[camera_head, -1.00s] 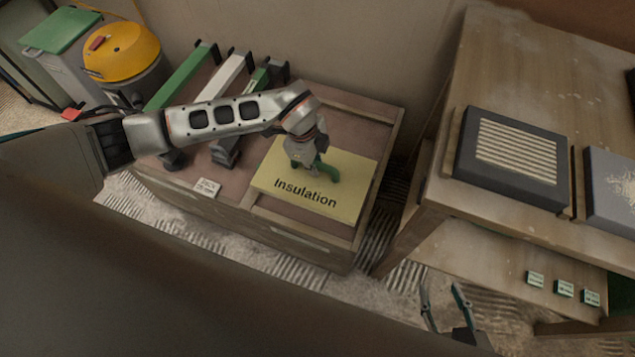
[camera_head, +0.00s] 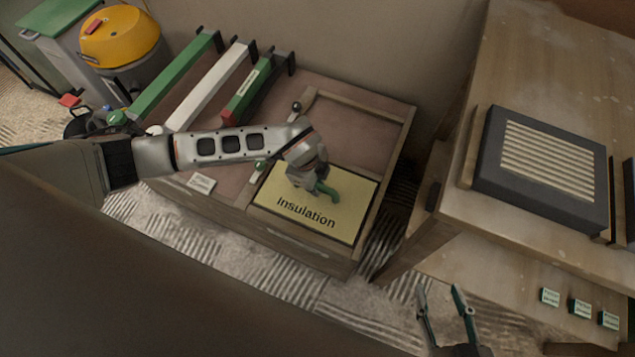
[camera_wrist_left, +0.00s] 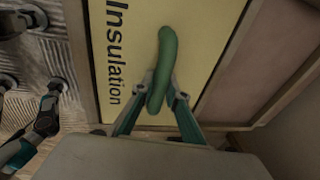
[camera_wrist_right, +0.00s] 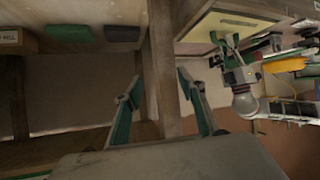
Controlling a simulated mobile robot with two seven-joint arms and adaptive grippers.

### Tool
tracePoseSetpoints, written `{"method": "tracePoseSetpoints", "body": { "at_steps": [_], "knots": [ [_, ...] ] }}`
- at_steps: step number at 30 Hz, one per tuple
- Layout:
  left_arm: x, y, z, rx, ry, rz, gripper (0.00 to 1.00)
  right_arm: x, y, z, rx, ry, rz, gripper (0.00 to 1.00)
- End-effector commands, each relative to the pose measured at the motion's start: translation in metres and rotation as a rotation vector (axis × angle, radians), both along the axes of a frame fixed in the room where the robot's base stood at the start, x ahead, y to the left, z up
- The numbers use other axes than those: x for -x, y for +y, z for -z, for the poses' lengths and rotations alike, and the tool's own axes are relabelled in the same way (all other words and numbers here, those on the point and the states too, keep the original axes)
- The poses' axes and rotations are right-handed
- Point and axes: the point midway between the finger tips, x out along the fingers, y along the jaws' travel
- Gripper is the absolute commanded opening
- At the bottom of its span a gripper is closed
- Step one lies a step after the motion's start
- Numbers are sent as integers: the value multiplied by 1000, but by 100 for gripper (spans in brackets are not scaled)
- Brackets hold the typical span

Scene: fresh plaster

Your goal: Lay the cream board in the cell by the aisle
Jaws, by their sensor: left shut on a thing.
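The cream board (camera_head: 342,216), marked "Insulation", lies level over the front right cell of the low wooden platform (camera_head: 215,212), close to its front rim. A wooden strip shows along its right side. I cannot tell whether its underside rests on the cell floor. My left gripper (camera_head: 319,184) is shut on the board's green handle (camera_head: 332,192). In the left wrist view the fingers (camera_wrist_left: 160,95) pinch the handle (camera_wrist_left: 167,50) above the board (camera_wrist_left: 205,25). My right gripper (camera_head: 440,292) is open and empty beside the table; it also shows in the right wrist view (camera_wrist_right: 158,82).
Green and white bars on dark stands, one green bar (camera_head: 178,75) among them, fill the platform's left part. A small white label (camera_head: 201,183) sits on its front edge. A table (camera_head: 545,85) with a dark framed panel (camera_head: 490,155) stands right, across a narrow gap. A yellow-topped bin (camera_head: 118,38) stands back left.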

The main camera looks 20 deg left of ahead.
Motion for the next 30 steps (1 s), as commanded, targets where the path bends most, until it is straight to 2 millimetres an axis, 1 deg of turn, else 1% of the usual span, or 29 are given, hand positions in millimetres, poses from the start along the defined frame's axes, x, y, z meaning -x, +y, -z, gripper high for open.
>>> {"method": "tracePoseSetpoints", "body": {
  "at_steps": [2, 6, 7, 8, 9, 15, 20, 23, 26, 27, 29, 30],
  "knots": [
    [-2, 0, -3, 0, -4, 0, 0, -1, 0, -1, 1, -2, 0, 40],
    [-2, 0, 0, 0, -3, 0, 0, 0, -2, 1, 6, 1, 2, 40],
    [-1, 0, 0, 0, -3, 0, 19, 0, -3, 2, 8, 3, 2, 40],
    [-1, 0, 0, 0, -3, 0, 27, 1, -4, 3, 9, 5, 2, 40],
    [-1, 0, 0, 0, -2, 0, 30, 2, -4, 4, 11, 7, 3, 40],
    [-1, 0, 0, 0, -2, 0, 30, 8, -5, 8, 13, 23, 4, 40],
    [-1, 0, -1, 0, -2, 1, 30, 9, -5, 9, 14, 27, 4, 40],
    [-2, 1, -14, 0, -9, 0, 30, 4, -5, 0, 14, 8, 3, 40],
    [-2, 3, -33, 0, -15, -1, 30, -2, -8, -10, 28, -10, 3, 40],
    [-2, 4, -43, 0, -17, -1, 30, -4, -11, -10, 39, -12, 3, 40],
    [-1, 5, -57, 1, -19, 1, 30, -4, -16, -8, 59, -6, 3, 40],
    [0, 6, -66, 1, -19, 1, 30, 4, -26, 4, 87, 23, 3, 40]
  ]
}}
